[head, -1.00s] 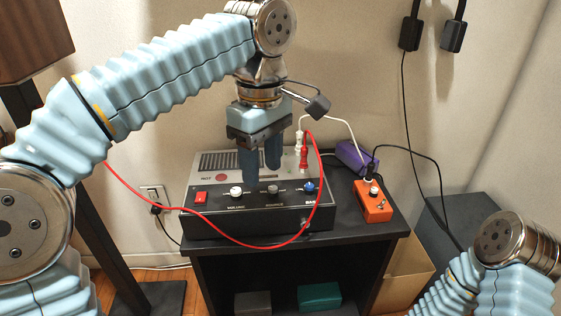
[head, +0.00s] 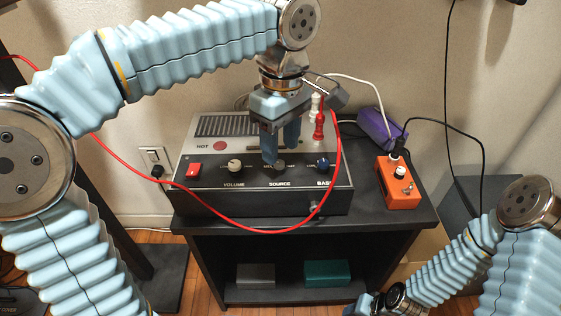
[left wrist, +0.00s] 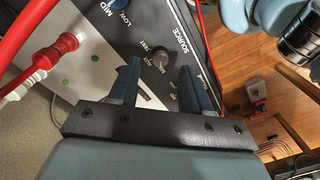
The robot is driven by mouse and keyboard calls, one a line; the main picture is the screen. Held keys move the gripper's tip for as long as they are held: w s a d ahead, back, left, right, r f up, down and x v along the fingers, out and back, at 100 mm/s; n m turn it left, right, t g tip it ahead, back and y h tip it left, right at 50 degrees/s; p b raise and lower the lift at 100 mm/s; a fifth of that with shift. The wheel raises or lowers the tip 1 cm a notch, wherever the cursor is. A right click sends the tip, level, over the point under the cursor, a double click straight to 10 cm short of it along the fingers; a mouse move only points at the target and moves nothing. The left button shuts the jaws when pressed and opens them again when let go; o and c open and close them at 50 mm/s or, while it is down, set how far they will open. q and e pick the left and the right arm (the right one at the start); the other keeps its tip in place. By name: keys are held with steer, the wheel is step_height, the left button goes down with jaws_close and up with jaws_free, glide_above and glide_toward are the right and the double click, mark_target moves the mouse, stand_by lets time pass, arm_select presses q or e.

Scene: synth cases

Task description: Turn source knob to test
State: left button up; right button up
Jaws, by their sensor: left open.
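The amplifier (head: 190,199) stands on a black shelf unit, with a row of knobs on its sloped front. My right gripper is not in view; only my right arm shows.
The volume knob (head: 235,165) and blue bass knob (head: 322,164) flank the source knob. A red switch (head: 187,172) is at left. A red cable (head: 250,229) loops across the amplifier's front. An orange pedal (head: 397,184) and purple box (head: 378,128) stand at right.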

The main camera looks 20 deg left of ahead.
mark_target(280, 163)
arm_select(q)
steer(key=shift+f+b, duration=0.3)
steer(key=shift+f, duration=1.55)
steer(key=shift+s, duration=0.1)
jaws_close()
